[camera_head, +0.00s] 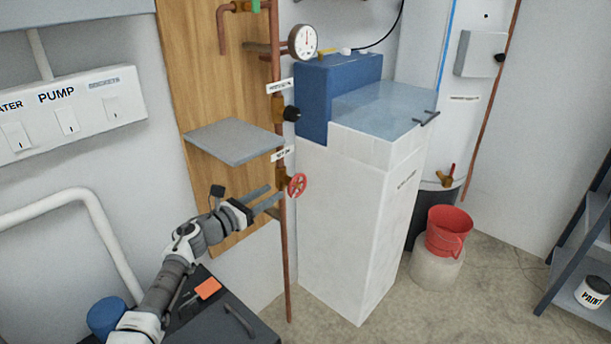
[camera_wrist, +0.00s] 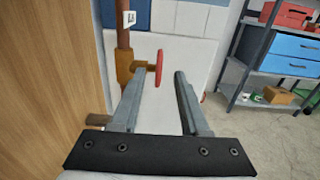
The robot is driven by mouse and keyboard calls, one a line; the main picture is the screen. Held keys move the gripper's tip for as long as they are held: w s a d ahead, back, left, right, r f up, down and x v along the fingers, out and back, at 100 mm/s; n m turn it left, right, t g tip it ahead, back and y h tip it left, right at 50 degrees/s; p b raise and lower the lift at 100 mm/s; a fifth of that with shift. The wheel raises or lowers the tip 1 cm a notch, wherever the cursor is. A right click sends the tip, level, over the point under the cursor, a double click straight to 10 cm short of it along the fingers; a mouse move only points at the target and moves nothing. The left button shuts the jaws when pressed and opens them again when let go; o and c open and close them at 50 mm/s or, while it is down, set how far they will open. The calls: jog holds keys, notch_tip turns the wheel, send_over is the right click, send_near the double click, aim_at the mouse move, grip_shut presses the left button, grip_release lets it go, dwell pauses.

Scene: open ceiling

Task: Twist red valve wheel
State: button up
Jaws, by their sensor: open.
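The red valve wheel (camera_head: 297,186) sits on a brass valve on the vertical copper pipe (camera_head: 286,245), below a grey shelf. In the wrist view the wheel (camera_wrist: 159,68) shows nearly edge-on, with its brass valve body (camera_wrist: 128,74) to its left. My gripper (camera_head: 270,197) is open and empty, just left of the wheel in the head view. In the wrist view its two fingers (camera_wrist: 157,85) point forward, apart, with the wheel just beyond and between their tips. I cannot tell whether a finger touches the wheel.
A grey shelf (camera_head: 235,141) juts out above my gripper. A white cabinet (camera_head: 345,215) with a blue box (camera_head: 340,82) stands right of the pipe. A red bucket (camera_head: 447,232) and a shelf rack (camera_head: 585,240) stand further right. A wooden board (camera_wrist: 45,80) lies close on the left.

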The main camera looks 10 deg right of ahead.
aim_at(305, 175)
jog(key=b+x, duration=0.3)
jog(key=x, duration=1)
jog(key=shift+w+d+f+b, duration=0.1)
jog(key=shift+w+d+b, duration=0.05)
jog(key=shift+b, duration=0.2)
jog(key=shift+w+d, duration=0.35)
jog(key=shift+d, duration=0.15)
grip_shut()
